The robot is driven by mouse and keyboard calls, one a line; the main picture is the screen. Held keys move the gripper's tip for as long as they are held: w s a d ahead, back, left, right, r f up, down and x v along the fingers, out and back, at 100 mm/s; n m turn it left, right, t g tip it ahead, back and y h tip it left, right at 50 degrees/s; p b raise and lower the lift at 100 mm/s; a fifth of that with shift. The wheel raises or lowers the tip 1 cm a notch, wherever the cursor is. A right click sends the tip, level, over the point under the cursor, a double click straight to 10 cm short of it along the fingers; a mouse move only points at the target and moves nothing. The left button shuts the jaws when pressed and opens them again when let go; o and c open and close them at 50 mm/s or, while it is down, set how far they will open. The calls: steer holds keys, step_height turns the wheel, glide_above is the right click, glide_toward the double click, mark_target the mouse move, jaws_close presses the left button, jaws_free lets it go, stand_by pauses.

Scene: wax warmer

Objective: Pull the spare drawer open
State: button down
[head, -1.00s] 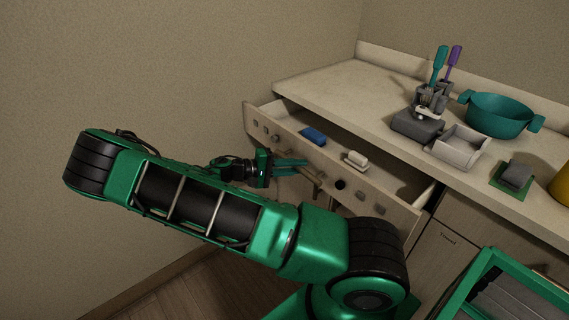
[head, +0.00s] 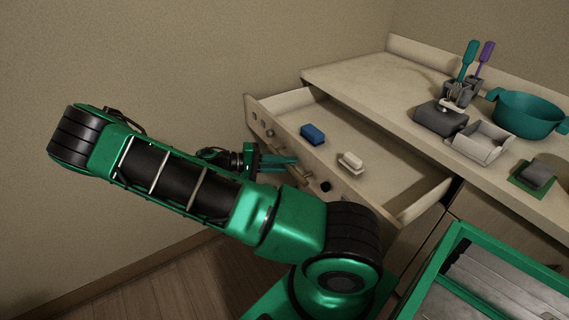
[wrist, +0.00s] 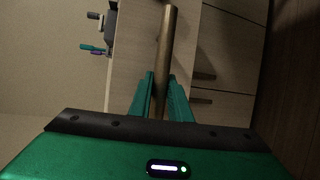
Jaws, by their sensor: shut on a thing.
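The spare drawer (head: 395,178) stands well open from the counter in the head view, with its inside showing. A blue block (head: 313,134) and a cream-and-brown block (head: 350,162) lie in it. Its bar handle (head: 300,176) is on the front face, partly hidden by my gripper. My gripper (head: 292,163) is at the drawer front with its green fingers around the handle. In the wrist view the brass-coloured handle (wrist: 165,60) runs between the two fingertips (wrist: 160,85), and the fingers are shut on it.
On the counter (head: 365,85) are a grey warmer (head: 441,117), a holder with teal and purple spatulas, a grey tray (head: 482,147), a teal pot (head: 528,113) and a grey block on a green mat (head: 518,182). A green-rimmed bin (head: 440,250) stands at lower right.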

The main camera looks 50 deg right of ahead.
steer(key=shift+a+f, duration=0.1)
steer(key=shift+f, duration=0.05)
steer(key=c, duration=1.9)
jaws_free()
steer(key=shift+o, duration=1.3)
steer(key=v, duration=1)
steer(key=shift+w+a, duration=0.25)
steer(key=shift+w, duration=0.1)
steer(key=shift+s+d+r, duration=0.1)
steer(key=shift+r, duration=0.1)
